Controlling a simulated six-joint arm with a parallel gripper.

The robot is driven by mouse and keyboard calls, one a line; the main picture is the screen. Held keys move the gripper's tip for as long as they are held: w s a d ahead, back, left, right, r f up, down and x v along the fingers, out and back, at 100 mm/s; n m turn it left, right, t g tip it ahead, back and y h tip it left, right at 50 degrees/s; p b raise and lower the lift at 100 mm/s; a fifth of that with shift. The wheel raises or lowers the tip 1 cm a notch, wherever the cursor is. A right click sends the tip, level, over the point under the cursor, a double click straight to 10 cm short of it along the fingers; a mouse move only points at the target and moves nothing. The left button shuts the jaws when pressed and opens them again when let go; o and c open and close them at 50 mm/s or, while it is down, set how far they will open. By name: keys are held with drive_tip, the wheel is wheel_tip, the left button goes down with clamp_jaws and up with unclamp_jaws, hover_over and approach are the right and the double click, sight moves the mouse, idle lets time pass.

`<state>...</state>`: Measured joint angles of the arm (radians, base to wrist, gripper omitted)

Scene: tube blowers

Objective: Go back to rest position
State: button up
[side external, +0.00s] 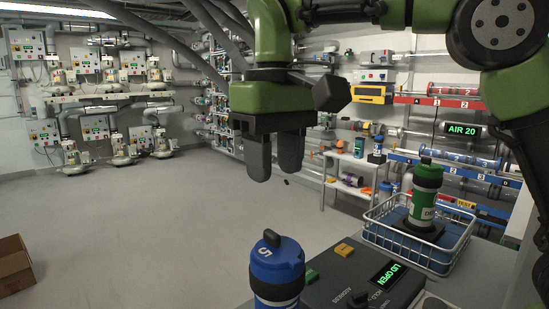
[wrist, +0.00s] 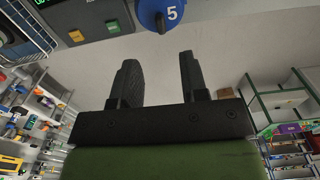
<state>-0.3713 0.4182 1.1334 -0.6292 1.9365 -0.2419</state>
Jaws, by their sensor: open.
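My gripper (side external: 275,160) hangs in the air with its fingers pointing down, above and behind the blue canister in the side view. In the wrist view my gripper (wrist: 158,75) shows two dark fingers spread apart with nothing between them. The blue canister (side external: 277,268), marked 5, stands upright at the bottom of the side view, apart from my fingers. Its blue top (wrist: 166,14) shows at the upper edge of the wrist view, beyond the fingertips.
A dark control panel (side external: 360,285) reading LID OPEN sits right of the blue canister. A wire basket (side external: 385,240) holds a green canister (side external: 424,195) on a dark base. A cardboard box (side external: 14,265) lies on the floor at left. The floor between is mostly clear.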

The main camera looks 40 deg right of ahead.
idle(0.5)
drive_tip(key=s+d+f+m+t+y, duration=0.1)
drive_tip(key=s+d+m+t, duration=0.1)
drive_tip(key=s, duration=0.6)
drive_tip(key=s+d+f+m+t+y, duration=0.1)
drive_tip(key=s+d+t, duration=0.4)
drive_tip(key=s+d, duration=0.2)
drive_tip(key=shift+s+f+m, duration=0.35)
drive_tip(key=shift+s+m, duration=0.05)
drive_tip(key=shift+s, duration=0.3)
drive_tip(key=shift+d, duration=0.1)
drive_tip(key=shift+c, duration=0.4)
